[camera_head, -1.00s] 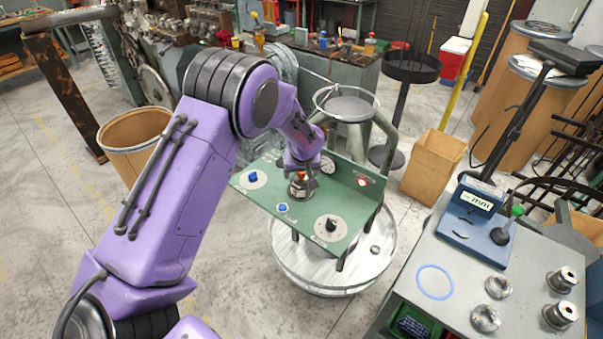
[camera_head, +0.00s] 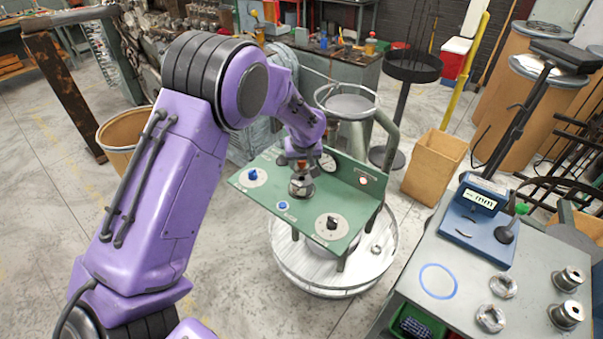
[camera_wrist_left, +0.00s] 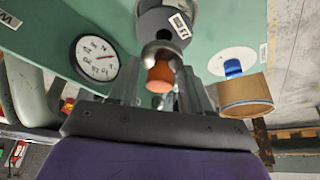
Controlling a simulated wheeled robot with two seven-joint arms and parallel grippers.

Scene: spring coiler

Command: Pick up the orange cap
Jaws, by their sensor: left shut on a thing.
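The orange cap (camera_head: 301,164) is small and sits just above a round metal fitting (camera_head: 301,186) on the green control panel (camera_head: 262,190). In the left wrist view the orange cap (camera_wrist_left: 160,76) lies between the two metal fingers of my left gripper (camera_wrist_left: 162,88). The gripper is shut on it. In the head view my left gripper (camera_head: 300,158) is mostly hidden by its own purple wrist above the panel. Whether the cap still touches the fitting is hard to tell. My right gripper is not in view.
The panel carries blue knobs (camera_head: 252,173), a black dial (camera_head: 332,222) and a white gauge (camera_head: 327,163). A grey bench (camera_head: 455,262) at the right holds a blue measuring device (camera_head: 478,222) and metal spools (camera_head: 567,313). A cardboard box (camera_head: 434,168) stands behind.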

